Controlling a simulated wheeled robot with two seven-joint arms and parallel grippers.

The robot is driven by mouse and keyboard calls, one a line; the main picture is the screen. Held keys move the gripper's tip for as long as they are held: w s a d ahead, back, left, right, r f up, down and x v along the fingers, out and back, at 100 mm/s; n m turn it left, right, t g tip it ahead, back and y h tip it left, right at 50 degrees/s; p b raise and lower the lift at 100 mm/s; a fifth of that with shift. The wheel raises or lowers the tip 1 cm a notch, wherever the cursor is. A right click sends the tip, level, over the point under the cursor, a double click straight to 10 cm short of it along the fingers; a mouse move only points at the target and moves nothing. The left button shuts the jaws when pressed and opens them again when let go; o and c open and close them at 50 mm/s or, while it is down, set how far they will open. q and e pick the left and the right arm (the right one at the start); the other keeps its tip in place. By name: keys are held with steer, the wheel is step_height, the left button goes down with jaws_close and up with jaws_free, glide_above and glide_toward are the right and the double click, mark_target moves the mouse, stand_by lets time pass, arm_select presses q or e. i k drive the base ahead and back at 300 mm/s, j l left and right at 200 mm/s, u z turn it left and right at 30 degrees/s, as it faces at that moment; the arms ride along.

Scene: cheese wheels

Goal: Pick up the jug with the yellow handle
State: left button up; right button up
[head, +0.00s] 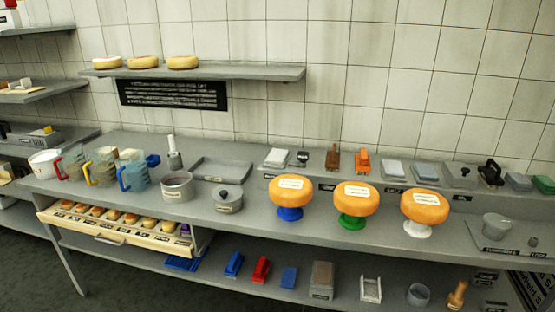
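Three clear jugs stand in a row at the left end of the grey counter in the head view. The jug with the yellow handle (103,166) is the middle one, upright, its handle on its left side. The jug with the red handle (73,161) stands to its left and the jug with the blue handle (135,174) to its right. The jugs stand close together and partly overlap in the view. Neither of my grippers is in view.
A white bucket (44,164) stands left of the jugs, a grey pot (177,186) right. An open drawer (112,238) with several small cheeses juts out below. A shelf (240,71) hangs above.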

mark_target(102, 163)
steer(key=i+j, duration=0.2)
steer(key=j, duration=0.15)
steer(key=i+j+z, duration=0.1)
steer(key=j, duration=0.3)
steer(key=i+j, duration=0.25)
steer(key=i+j+z, duration=0.1)
steer(key=j, duration=0.4)
steer(key=i+j, duration=0.25)
steer(key=j, duration=0.15)
steer(key=i+j+z, duration=0.1)
steer(key=j, duration=0.3)
steer(key=i+j, duration=0.2)
steer(key=j, duration=0.2)
steer(key=i+j+z, duration=0.1)
steer(key=j, duration=0.3)
steer(key=i, duration=0.05)
